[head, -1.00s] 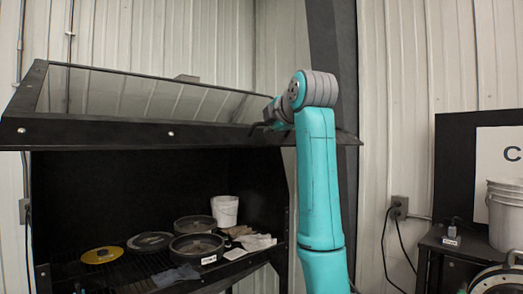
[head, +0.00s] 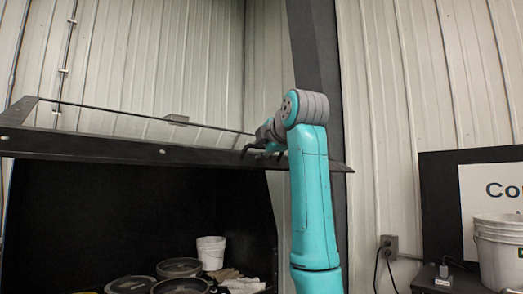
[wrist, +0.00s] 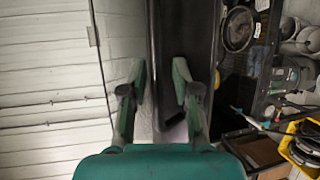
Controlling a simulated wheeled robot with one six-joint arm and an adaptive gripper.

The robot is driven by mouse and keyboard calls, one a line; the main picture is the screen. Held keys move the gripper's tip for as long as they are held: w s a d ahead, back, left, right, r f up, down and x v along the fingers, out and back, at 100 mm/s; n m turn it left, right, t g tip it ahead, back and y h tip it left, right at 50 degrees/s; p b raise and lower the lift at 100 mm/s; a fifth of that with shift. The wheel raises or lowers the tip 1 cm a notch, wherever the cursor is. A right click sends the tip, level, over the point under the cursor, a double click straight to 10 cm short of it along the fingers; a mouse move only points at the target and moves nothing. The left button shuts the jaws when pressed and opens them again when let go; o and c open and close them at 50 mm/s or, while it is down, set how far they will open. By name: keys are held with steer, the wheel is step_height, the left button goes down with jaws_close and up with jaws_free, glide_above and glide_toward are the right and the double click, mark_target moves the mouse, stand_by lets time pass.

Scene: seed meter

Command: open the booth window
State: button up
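The booth window is a glass pane (head: 150,122) in a black frame (head: 100,145). In the head view it is swung up and out above the dark booth opening, and its pane is seen nearly edge-on. My gripper (head: 262,152) is at the right part of the window's front frame bar. In the wrist view the two fingers of my gripper (wrist: 160,88) stand apart, with nothing visibly clamped between them. The black frame bar (wrist: 180,30) runs just beyond the fingertips. Whether they touch it, I cannot tell.
Inside the booth are a white bucket (head: 210,252), several round pans (head: 180,267) and gloves (head: 243,285). A dark post (head: 325,60) rises behind my arm. At right stand a black cabinet with a sign (head: 490,195) and a white bucket (head: 498,250).

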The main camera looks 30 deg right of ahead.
stand_by(0.3)
steer(key=v, duration=1.2)
steer(key=shift+c, duration=0.2)
jaws_close()
steer(key=s+a+r+m+t+y, duration=0.35)
steer(key=s+m+y, duration=0.45)
steer(key=m, duration=0.6)
steer(key=w+a+f, duration=0.1)
steer(key=w+a, duration=0.2)
steer(key=w, duration=0.8)
steer(key=shift+f+t, duration=0.15)
steer(key=shift+t, duration=0.2)
